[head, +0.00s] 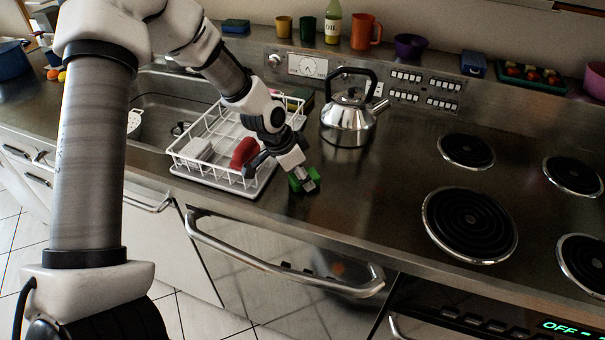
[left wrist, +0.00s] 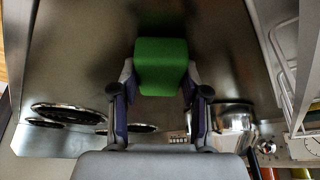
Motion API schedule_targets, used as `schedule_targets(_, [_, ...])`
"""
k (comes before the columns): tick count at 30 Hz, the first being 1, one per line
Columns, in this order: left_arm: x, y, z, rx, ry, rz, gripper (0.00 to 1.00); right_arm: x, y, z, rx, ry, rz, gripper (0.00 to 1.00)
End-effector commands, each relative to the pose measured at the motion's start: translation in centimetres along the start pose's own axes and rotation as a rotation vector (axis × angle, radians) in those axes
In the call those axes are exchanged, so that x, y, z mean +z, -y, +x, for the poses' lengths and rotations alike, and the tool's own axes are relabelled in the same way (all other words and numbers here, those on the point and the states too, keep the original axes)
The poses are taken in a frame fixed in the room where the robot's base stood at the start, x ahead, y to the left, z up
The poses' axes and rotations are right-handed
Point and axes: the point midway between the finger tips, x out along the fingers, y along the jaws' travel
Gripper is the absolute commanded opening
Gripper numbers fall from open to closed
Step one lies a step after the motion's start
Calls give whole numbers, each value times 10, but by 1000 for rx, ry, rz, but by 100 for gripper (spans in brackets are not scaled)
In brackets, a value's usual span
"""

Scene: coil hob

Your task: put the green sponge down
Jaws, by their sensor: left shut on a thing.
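The green sponge (head: 295,184) is at my left gripper (head: 304,182), over the bare steel counter to the right of the white dish rack. In the left wrist view the sponge (left wrist: 161,62) sits between the two fingers of my left gripper (left wrist: 160,82), which is shut on it. A faint green reflection shows on the steel beside it. I cannot tell whether the sponge touches the counter. My right gripper is not in view.
The white dish rack (head: 188,158) holds a red item (head: 244,152) close to my left wrist. A steel kettle (head: 348,118) stands behind and right of the gripper. Coil burners (head: 469,224) lie farther right. Steel counter (head: 365,205) between gripper and burners is clear.

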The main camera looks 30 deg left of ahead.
Motion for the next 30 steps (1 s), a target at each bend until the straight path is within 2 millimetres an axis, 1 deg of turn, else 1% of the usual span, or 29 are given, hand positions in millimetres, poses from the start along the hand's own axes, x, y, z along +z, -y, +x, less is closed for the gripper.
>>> schedule_targets(3, [2, 0, 4, 0, 0, 0, 0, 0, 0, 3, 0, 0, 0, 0])
schedule_targets(4, [1, 0, 3, 0, 0, 0, 56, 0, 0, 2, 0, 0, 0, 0])
schedule_targets(5, [1, 0, 3, 0, 0, 0, 66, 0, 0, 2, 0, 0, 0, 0])
schedule_targets(6, [1, 0, 3, 0, 0, 0, 70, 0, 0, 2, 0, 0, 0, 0])
schedule_targets(14, [1, 0, 2, 0, 0, 0, 70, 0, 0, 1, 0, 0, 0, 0])
schedule_targets(17, [-1, 0, -4, 0, -1, 0, 70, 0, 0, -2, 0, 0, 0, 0])
schedule_targets(20, [-2, 0, -20, 2, -4, 0, 70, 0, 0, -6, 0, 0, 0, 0])
schedule_targets(22, [-3, 0, -37, 0, -6, 1, 70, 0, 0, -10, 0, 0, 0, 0])
schedule_targets(23, [-2, 0, -43, 0, -7, 1, 70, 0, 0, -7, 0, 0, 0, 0])
schedule_targets(24, [-2, 0, -53, 0, -8, 1, 70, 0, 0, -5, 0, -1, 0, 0])
schedule_targets(27, [-2, 0, -79, -1, -8, 0, 70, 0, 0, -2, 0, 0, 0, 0])
schedule_targets(30, [-1, 0, -101, -1, -6, -1, 70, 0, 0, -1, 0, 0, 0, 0])
